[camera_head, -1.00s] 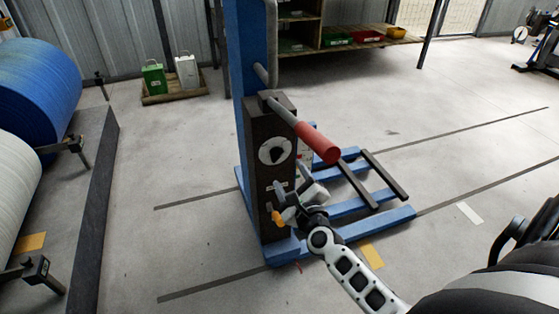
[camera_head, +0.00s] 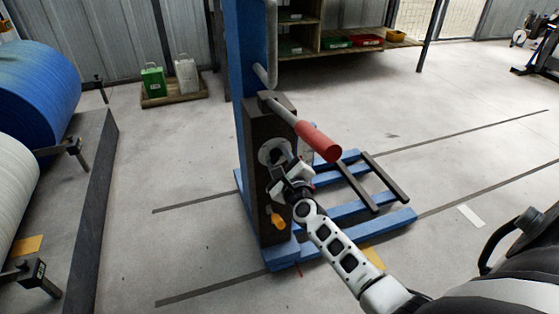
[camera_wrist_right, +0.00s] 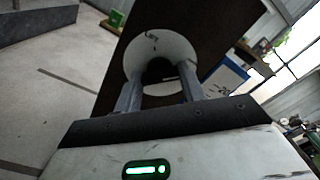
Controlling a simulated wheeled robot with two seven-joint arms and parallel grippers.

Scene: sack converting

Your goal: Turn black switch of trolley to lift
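The trolley has a blue upright (camera_head: 246,55) and a dark control box (camera_head: 262,125). A round white dial plate (camera_head: 267,150) is on the box face, and it also fills the middle of the right wrist view (camera_wrist_right: 147,47). The black switch (camera_wrist_right: 158,70) sits at the plate's centre; in the head view my gripper largely hides it. My right gripper (camera_head: 281,168) is at the dial. In the right wrist view its fingers (camera_wrist_right: 160,90) are apart, one on each side of the switch. I cannot tell whether they touch it. My left gripper is out of view.
A red-gripped handle (camera_head: 318,142) sticks out above my right gripper. An orange knob (camera_head: 278,222) is below the dial. Blue trolley legs (camera_head: 345,233) spread over the floor to the right. Large blue (camera_head: 35,90) and white rolls stand at left. Floor between is clear.

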